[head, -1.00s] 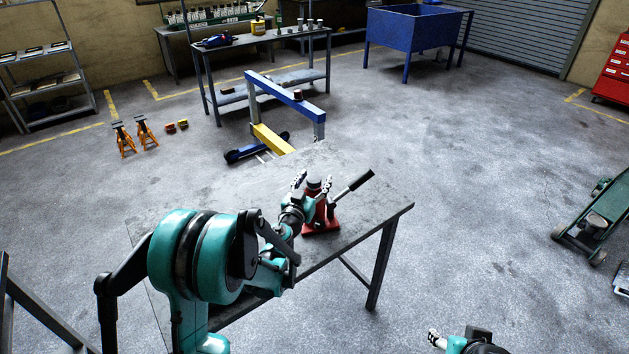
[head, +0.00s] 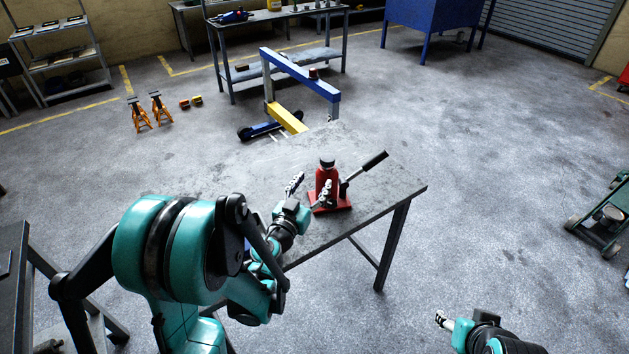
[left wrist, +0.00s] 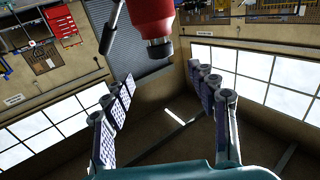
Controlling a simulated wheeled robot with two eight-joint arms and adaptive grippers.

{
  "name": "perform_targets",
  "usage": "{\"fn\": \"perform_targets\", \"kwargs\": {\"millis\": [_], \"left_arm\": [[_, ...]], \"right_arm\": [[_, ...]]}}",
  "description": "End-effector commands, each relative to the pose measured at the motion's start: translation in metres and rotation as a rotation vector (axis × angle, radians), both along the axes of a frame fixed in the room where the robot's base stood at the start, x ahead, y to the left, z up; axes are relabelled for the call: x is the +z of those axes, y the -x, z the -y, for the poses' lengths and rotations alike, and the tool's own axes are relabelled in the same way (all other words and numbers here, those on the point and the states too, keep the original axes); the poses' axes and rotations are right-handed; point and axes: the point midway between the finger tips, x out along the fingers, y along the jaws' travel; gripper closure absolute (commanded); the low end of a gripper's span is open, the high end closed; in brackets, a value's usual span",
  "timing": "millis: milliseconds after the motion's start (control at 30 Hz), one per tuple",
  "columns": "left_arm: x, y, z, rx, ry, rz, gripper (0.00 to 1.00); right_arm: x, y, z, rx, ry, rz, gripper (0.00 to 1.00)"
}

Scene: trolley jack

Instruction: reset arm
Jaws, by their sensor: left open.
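A red bottle jack (head: 327,188) with a black handle (head: 364,172) stands upright on the grey metal table (head: 385,192). My left gripper (head: 310,188) is open beside the jack, on its left and near side. One finger overlaps the jack in the head view; I cannot tell whether it touches. In the left wrist view the two fingers (left wrist: 168,95) are spread with nothing between their tips. The jack (left wrist: 150,18) hangs in at the top of that view, beyond the fingertips. My right gripper (head: 440,318) is at the bottom right, away from the table, its fingers too small to read.
A blue and yellow lifting frame (head: 300,75) stands behind the table. Orange axle stands (head: 150,110) are on the floor at left. A green trolley jack (head: 605,220) is at the right edge.

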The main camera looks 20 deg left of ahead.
Motion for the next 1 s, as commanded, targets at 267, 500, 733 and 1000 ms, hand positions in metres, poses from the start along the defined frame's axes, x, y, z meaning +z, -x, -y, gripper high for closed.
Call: {"fn": "perform_targets", "kwargs": {"millis": [267, 500, 733, 1000], "left_arm": [[0.0, 0.0, 0.0, 0.0, 0.0, 0.0, 0.42], [0.027, 0.005, -0.015, 0.085, 0.002, 0.02, 0.42], [0.061, 0.045, -0.056, 0.342, 0.006, -0.095, 0.42], [0.014, 0.14, -0.043, 0.392, -0.006, -0.543, 0.42]], "right_arm": [[0.0, 0.0, 0.0, 0.0, 0.0, 0.0, 0.5], [0.0, 0.0, 0.0, 0.0, 0.0, 0.0, 0.5], [0.0, 0.0, 0.0, 0.0, 0.0, 0.0, 0.5], [0.0, 0.0, 0.0, 0.0, 0.0, 0.0, 0.5]]}}
